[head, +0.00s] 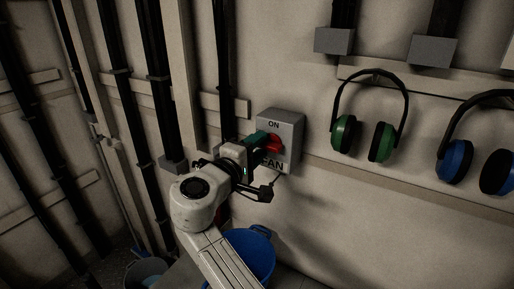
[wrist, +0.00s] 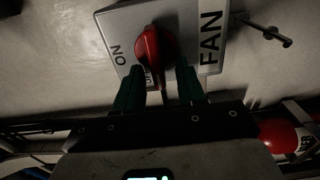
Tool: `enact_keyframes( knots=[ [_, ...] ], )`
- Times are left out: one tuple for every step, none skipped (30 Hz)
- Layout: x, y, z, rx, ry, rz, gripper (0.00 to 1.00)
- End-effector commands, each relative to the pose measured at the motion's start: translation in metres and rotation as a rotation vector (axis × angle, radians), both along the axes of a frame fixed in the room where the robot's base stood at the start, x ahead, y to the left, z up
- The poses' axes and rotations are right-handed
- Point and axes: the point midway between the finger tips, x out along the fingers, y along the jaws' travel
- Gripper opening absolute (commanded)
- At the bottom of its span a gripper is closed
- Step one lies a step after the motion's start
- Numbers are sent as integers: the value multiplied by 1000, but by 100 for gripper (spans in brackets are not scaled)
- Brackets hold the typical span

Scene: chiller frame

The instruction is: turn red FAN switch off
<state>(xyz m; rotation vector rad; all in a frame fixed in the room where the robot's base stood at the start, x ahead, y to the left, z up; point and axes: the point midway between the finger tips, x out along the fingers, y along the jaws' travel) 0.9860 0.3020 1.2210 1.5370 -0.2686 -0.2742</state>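The red FAN switch (head: 274,144) is a rotary knob on a grey box (head: 290,122) on the wall, with ON above it and FAN below. In the head view my gripper (head: 262,143) covers part of the knob from the left. In the wrist view the knob (wrist: 154,48) shows with ON to its left, FAN to its right and a partly hidden label under its lower end. The green fingertips (wrist: 161,90) are apart, one on each side of the knob's lower end. Whether they touch it is unclear.
Green earmuffs (head: 380,140) and blue earmuffs (head: 455,163) hang on the wall to the right. A blue bucket (head: 252,258) stands below the switch. Dark vertical pipes (head: 157,90) run along the wall to the left. A red round object (wrist: 278,134) shows at the wrist view's right.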

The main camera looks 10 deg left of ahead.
Motion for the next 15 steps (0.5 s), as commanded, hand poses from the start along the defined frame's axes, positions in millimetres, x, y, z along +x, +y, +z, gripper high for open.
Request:
enact_keyframes(
  knots=[
    [0, 0, 0, 1, 0, -1, 39],
    [0, 0, 0, 1, 0, -1, 39],
    [0, 0, 1, 1, 0, -1, 39],
    [0, 0, 0, 1, 0, -1, 39],
    [-1, 0, 0, 1, 0, -1, 39],
    [-2, 1, 0, 2, -2, 0, 39],
    [-4, 2, 0, 2, -2, 0, 39],
    [-7, 3, 0, 2, -2, 1, 39],
    [-11, 5, -1, 2, -2, 2, 39],
    [-15, 6, -1, 2, -2, 1, 39],
    [-20, 8, -2, 2, -2, 2, 39],
    [-26, 11, -2, 4, -1, 4, 39],
    [-32, 13, -3, 4, -1, 3, 39],
    [-38, 15, -3, 2, -2, 4, 39],
    [-45, 17, -2, 3, -2, 3, 39]
  ],
)
